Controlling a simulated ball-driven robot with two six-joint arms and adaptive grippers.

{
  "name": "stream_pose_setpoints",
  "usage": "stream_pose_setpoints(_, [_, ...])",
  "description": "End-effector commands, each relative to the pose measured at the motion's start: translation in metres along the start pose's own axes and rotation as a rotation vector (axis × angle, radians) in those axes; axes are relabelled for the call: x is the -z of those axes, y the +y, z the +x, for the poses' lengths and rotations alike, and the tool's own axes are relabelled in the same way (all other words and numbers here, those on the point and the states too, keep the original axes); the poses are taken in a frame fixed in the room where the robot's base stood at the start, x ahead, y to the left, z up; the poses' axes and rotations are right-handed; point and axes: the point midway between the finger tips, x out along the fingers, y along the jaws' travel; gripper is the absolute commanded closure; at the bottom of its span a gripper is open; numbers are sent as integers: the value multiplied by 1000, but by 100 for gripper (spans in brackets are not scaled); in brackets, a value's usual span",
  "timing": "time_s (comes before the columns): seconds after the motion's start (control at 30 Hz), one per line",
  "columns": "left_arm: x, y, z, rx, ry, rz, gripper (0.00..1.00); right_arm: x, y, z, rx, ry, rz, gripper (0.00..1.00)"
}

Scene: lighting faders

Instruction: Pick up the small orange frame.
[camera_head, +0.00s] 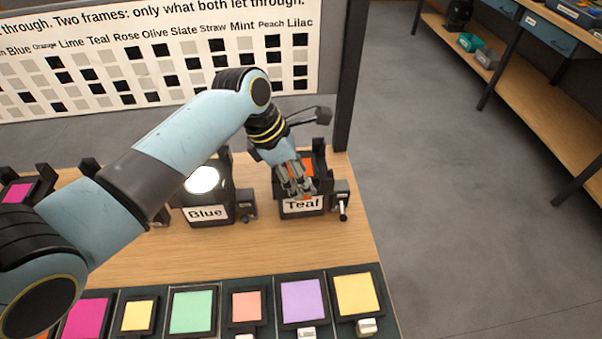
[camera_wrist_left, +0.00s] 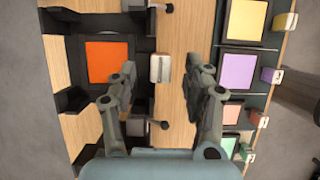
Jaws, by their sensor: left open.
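An orange panel in a dark surround (camera_head: 308,167) sits in the black holder labelled Teal (camera_head: 303,206). The panel also shows in the left wrist view (camera_wrist_left: 110,62), left of my fingers. A pale block-like tab (camera_wrist_left: 160,68) stands at the holder's front side, between the fingertips in that view. I cannot tell whether they touch it. My left gripper (camera_head: 297,188) is over the front of the Teal holder and partly hides the orange panel. It is open and empty, with its fingers on either side of the tab in the left wrist view (camera_wrist_left: 161,70). My right gripper is not in view.
The Blue holder (camera_head: 206,214) with a bright white disc stands left of Teal. A crank (camera_head: 342,210) sticks out at Teal's right. A front row of coloured frames includes purple (camera_head: 302,301) and yellow (camera_head: 357,293). A chart board (camera_head: 150,60) and dark post (camera_head: 350,75) stand behind.

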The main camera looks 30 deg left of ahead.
Motion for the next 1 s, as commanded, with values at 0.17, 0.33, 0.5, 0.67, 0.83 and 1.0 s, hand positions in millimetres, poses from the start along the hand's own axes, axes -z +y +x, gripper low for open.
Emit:
stream_pose_setpoints(0.17, [0,0,21,0,0,0,50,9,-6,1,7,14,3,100])
stream_pose_setpoints(0.33, [0,0,23,-2,-1,1,50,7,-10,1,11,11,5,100])
stream_pose_setpoints(0.5, [0,0,23,-1,-1,0,62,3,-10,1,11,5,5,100])
stream_pose_setpoints(0.67, [0,0,23,-1,-1,0,83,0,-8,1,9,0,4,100])
stream_pose_setpoints(0.83, [0,0,23,-1,0,0,100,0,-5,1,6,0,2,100])
stream_pose_setpoints(1.0, [0,0,23,-1,-1,0,100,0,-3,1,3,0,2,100])
